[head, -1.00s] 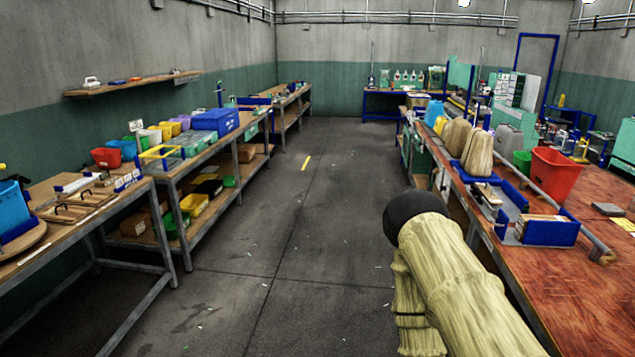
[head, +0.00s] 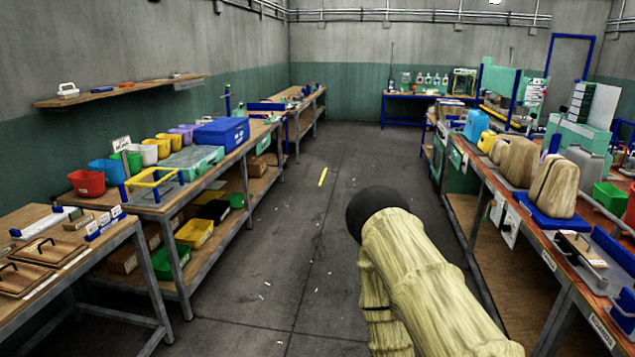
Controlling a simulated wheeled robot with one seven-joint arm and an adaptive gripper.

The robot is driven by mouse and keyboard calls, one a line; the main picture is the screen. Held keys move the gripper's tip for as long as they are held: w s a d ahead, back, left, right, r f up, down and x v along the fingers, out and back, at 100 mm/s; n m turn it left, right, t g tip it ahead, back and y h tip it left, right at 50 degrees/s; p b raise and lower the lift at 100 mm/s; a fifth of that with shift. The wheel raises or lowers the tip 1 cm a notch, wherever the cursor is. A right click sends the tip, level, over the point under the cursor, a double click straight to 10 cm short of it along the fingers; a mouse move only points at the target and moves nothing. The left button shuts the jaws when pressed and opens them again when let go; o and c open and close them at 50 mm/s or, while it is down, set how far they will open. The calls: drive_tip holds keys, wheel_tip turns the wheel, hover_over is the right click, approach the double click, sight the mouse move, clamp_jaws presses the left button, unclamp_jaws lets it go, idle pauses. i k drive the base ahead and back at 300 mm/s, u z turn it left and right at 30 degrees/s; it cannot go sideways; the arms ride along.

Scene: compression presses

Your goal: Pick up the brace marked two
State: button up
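I cannot pick out a brace marked two; no marking that reads as two is legible. At the near left, a bench (head: 100,262) holds flat wooden boards with dark handles (head: 38,250) and small blue pieces with white labels (head: 104,222), too small to read. My arm, pale and wood-textured with a black rounded end, reaches up from the bottom right of centre over the floor. My gripper's fingers do not show.
Left benches carry coloured bins (head: 87,182), a yellow frame (head: 154,178) and a blue box (head: 222,132).

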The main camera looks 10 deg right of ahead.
sight(573, 238)
drive_tip(key=z, duration=0.2)
drive_tip(key=i, duration=1.65)
drive_tip(key=z, duration=1.2)
drive_tip(key=i, duration=1.55)
drive_tip(key=z, duration=0.7)
